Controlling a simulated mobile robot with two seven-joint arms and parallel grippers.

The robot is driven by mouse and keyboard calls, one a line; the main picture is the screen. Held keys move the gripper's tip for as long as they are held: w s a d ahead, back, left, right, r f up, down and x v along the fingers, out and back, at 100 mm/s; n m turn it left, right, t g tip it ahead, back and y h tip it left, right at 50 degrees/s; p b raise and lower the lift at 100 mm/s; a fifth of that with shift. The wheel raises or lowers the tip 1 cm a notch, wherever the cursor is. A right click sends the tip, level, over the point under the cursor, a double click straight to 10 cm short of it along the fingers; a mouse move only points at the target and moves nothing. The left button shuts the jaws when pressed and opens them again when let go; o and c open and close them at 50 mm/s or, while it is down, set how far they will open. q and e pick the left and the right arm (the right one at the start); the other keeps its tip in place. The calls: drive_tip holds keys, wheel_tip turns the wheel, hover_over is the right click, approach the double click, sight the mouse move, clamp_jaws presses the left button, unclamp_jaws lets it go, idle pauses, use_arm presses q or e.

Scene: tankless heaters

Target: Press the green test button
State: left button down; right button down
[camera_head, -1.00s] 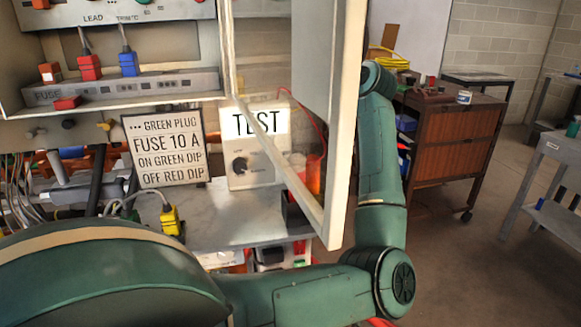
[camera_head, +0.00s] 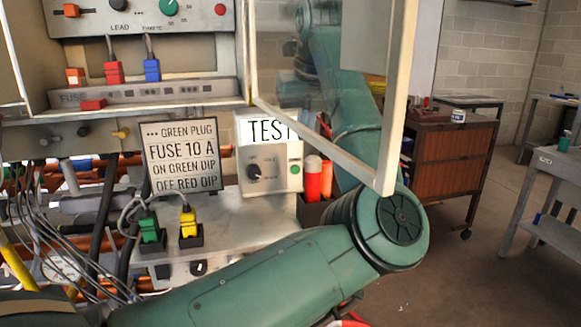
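The white TEST box (camera_head: 265,180) stands on the grey shelf, right of the instruction sign. Its small round green button (camera_head: 295,169) is on the right of its face, with a black knob (camera_head: 254,172) to the left. The button shows clear of the door frame, and nothing touches it. One of my green arms crosses the front, bends at a joint right of the box and rises behind the glass door. Neither gripper can be made out.
The open glass door (camera_head: 392,100) hangs right of the cabinet, its lower edge close to the box. A sign (camera_head: 181,155), a green plug (camera_head: 149,228) and a yellow plug (camera_head: 188,222) are left of the box. Red and orange cylinders (camera_head: 313,178) stand just right.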

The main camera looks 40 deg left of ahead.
sight(298, 164)
use_arm(q)
drive_tip(key=shift+f, duration=0.1)
drive_tip(key=x, duration=0.9)
drive_tip(key=shift+w+f, duration=0.1)
drive_tip(key=shift+f, duration=0.05)
drive_tip(key=shift+a+f, duration=0.15)
drive_tip(key=shift+f, duration=0.15)
use_arm(e)
drive_tip(key=shift+r, duration=0.15)
use_arm(q)
drive_tip(key=shift+p, duration=0.3)
